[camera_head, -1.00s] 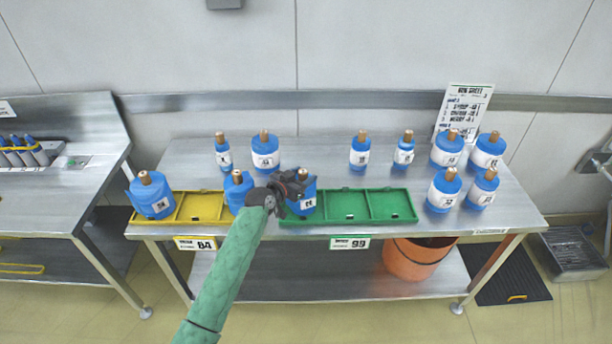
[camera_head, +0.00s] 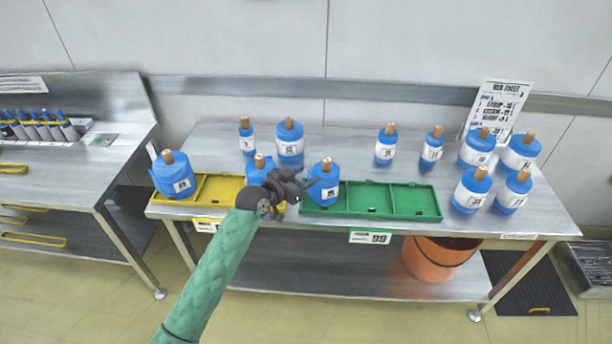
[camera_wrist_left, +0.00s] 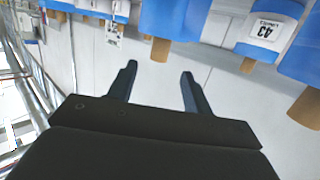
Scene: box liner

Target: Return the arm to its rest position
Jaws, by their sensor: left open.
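My left arm, in a green sleeve, reaches up from the bottom of the head view to the front edge of the steel table. My left gripper (camera_head: 312,185) is near the blue bottle (camera_head: 324,190) in the left end of the green tray (camera_head: 395,201); contact cannot be told in the head view. In the wrist view the left gripper (camera_wrist_left: 158,85) has its two fingers spread apart with nothing between them. Blue bottles with copper-coloured necks show beyond the fingers, one labelled 43 (camera_wrist_left: 265,30). My right gripper is not in view.
A yellow tray (camera_head: 214,188) holds a blue bottle (camera_head: 174,176) at its left and another (camera_head: 261,172) partly behind my gripper. Several blue bottles stand at the back and right of the table. An orange bucket (camera_head: 435,262) sits on the lower shelf. Another bench is at left.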

